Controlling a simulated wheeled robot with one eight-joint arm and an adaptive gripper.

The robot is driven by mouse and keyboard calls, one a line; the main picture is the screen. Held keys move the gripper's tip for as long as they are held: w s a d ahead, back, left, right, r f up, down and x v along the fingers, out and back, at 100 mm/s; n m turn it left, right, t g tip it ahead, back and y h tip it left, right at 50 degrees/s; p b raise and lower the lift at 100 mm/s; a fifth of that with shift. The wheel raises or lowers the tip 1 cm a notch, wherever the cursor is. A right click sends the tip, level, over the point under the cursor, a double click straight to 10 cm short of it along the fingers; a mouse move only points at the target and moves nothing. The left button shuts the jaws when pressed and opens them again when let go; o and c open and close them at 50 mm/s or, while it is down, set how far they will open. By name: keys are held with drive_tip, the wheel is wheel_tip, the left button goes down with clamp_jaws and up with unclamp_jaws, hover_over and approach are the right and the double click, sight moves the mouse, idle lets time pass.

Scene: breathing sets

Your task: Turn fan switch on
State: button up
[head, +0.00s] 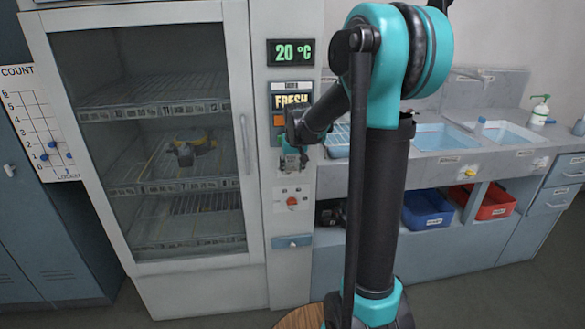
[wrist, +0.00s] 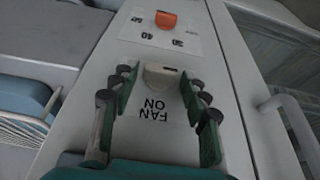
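A pale fan switch (wrist: 160,77) sticks out of the white panel, with the label "FAN ON" (wrist: 153,109) upside down beside it in the wrist view. My gripper (wrist: 159,82) is open, with one green finger on each side of the switch. Narrow gaps show between the fingers and the switch, so it does not look gripped. In the head view my gripper (head: 292,160) is at the narrow panel right of the glass-door cabinet and hides the fan switch.
An orange knob (wrist: 165,19) with small markings sits on the same panel; it shows below my gripper in the head view (head: 292,201). The cabinet's door handle (head: 244,145) is close on the left. A sink counter (head: 470,165) stands right.

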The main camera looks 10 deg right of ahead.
drive_tip(key=c, duration=0.8)
drive_tip(key=shift+o, duration=0.2)
drive_tip(key=shift+d, duration=0.1)
drive_tip(key=y, duration=0.2)
drive_tip(key=shift+d+m+y, duration=0.3)
drive_tip(key=shift+d+y, duration=0.1)
drive_tip(key=y, duration=0.3)
drive_tip(key=d+m+y, duration=0.1)
drive_tip(key=shift+f, duration=0.3)
drive_tip(key=m+t+y, duration=0.1)
drive_tip(key=y, duration=0.2)
drive_tip(key=f+m+y, duration=0.1)
drive_tip(key=y, duration=0.2)
drive_tip(key=f+t+y, duration=0.1)
drive_tip(key=y, duration=0.2)
drive_tip(key=shift+d+f+m+t+y, duration=0.1)
drive_tip(key=shift+d+m+t+y, duration=0.2)
drive_tip(key=shift+d+m, duration=0.1)
